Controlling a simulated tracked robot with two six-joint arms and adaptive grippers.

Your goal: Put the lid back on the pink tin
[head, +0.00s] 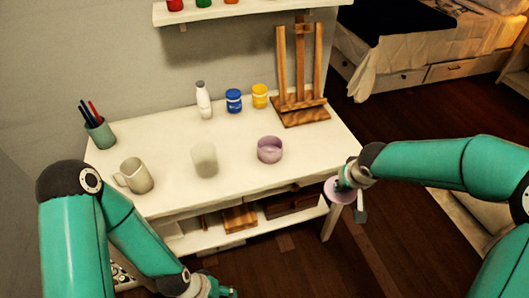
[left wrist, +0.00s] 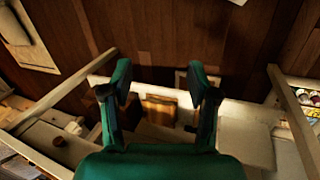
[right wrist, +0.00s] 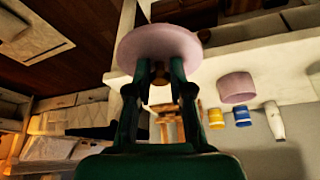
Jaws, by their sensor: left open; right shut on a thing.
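The pink tin (head: 270,149) stands open and upright on the white table, right of the middle. It also shows in the right wrist view (right wrist: 237,88). The pink lid (head: 339,190) is a round disc held by my right gripper (head: 346,183), off the table's right front corner. In the right wrist view the lid (right wrist: 158,50) sits at the fingertips of the right gripper (right wrist: 160,75), which is shut on it. My left gripper (head: 222,292) is low in front of the table. In the left wrist view the left gripper (left wrist: 161,85) is open and empty.
On the white table (head: 225,135) stand a mug (head: 135,176), a pale cup (head: 204,160), a pen cup (head: 99,132), a white bottle (head: 203,100), blue (head: 233,101) and yellow (head: 260,96) jars, and an easel (head: 301,85). The tabletop right of the tin is clear.

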